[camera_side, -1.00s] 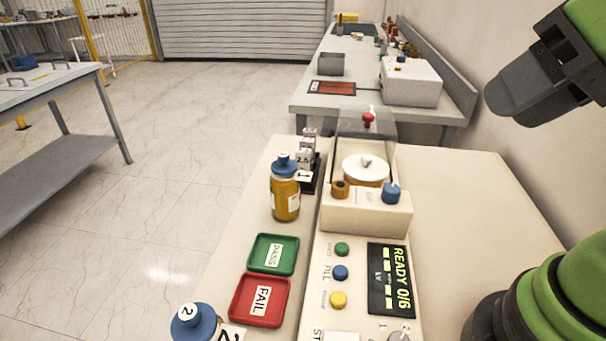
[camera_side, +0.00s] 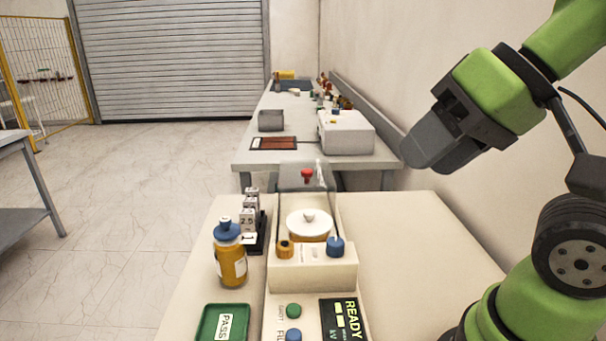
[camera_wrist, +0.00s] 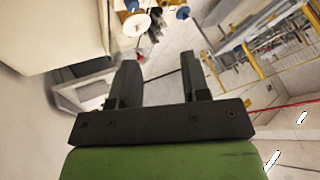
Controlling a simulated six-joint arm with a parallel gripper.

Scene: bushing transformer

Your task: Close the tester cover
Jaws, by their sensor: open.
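The cream tester (camera_side: 312,270) stands on the bench in the side view, with a white round lid-like cup (camera_side: 309,227) in its chamber. The clear tester cover (camera_side: 290,182) is raised upright at the chamber's back. Its red knob (camera_side: 307,176) is at the top. My gripper (camera_side: 418,160) is up to the right of the tester, apart from the cover and empty. In the wrist view my gripper (camera_wrist: 158,72) shows two spread fingers. The white cup (camera_wrist: 135,24) shows there at the top; I cannot make out the cover there.
A blue-capped amber bottle (camera_side: 230,262) and a small rack (camera_side: 254,225) stand left of the tester. The green PASS tray (camera_side: 224,322) is in front of them. The bench right of the tester (camera_side: 410,245) is clear. A grey table (camera_side: 250,158) is behind.

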